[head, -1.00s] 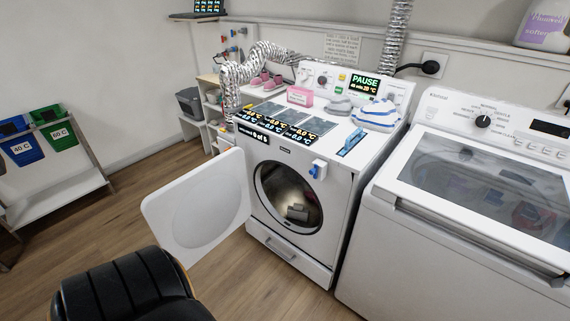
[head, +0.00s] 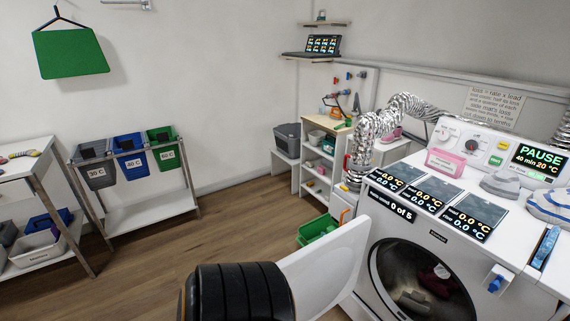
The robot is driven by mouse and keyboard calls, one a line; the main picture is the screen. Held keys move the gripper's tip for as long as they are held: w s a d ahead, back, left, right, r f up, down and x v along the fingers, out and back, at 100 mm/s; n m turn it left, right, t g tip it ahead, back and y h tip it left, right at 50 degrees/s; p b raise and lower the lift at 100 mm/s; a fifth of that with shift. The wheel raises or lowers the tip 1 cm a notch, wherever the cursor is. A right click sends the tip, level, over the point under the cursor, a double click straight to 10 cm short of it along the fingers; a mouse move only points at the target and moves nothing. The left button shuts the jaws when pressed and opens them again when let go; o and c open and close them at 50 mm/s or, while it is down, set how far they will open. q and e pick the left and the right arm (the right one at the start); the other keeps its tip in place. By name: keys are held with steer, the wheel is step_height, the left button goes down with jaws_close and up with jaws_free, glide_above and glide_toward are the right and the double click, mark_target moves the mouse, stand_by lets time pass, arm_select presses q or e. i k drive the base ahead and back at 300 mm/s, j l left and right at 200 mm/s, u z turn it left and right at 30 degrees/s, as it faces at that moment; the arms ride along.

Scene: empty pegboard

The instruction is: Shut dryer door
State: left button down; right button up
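The white dryer (head: 455,255) stands at the right, and its lower right part is cut off by the frame. Its round opening shows dark-red and grey cloth (head: 425,288) inside. The white dryer door (head: 325,272) is open, swung out to the left of the opening, and seen at a steep angle. Its lower part runs behind a black ribbed object and toward the frame's bottom. A blue-and-white latch piece (head: 497,279) sits on the dryer front, right of the opening. Neither of my grippers is in view.
A green crate (head: 318,229) is on the floor behind the door. A bin rack (head: 150,212) and a white table (head: 25,168) stand at left. Wooden floor between is clear.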

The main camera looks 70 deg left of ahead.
mark_target(322, 273)
steer(key=k+j, duration=0.1)
steer(key=j, duration=0.35)
steer(key=k+j, duration=0.1)
steer(key=j, duration=0.3)
steer(key=k+j, duration=0.15)
steer(key=j, duration=0.3)
steer(key=k+j, duration=0.1)
steer(key=j, duration=0.35)
steer(key=k+j, duration=0.1)
steer(key=j, duration=0.3)
steer(key=k+j, duration=0.1)
steer(key=j, duration=0.35)
steer(key=k+j, duration=0.15)
steer(key=j, duration=0.3)
